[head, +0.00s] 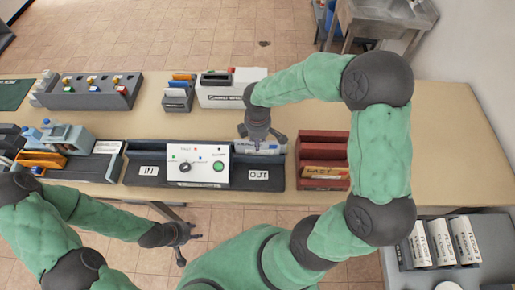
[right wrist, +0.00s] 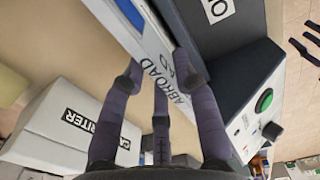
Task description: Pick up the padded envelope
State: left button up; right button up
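A pale, blue-edged piece lettered ABROAD (right wrist: 149,62) stands in the OUT side of the dark tray (head: 258,184). In the head view its white top (head: 268,149) shows behind the OUT label. I cannot tell whether it is the padded envelope. My right gripper (head: 262,138) is directly over it. In the right wrist view its fingers (right wrist: 160,78) are spread, apart from each other, on and around the lettered piece; contact is unclear. My left gripper (head: 189,244) is open and empty, low in front of the table edge.
A white control box (head: 198,165) with a knob and green button stands mid-tray, beside the right gripper. A red rack (head: 322,143) is to the right. A white box (head: 222,98) and a small grey holder (head: 177,100) stand behind. The table's right end is clear.

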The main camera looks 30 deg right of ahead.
grip_shut()
jog(key=shift+r, duration=0.1)
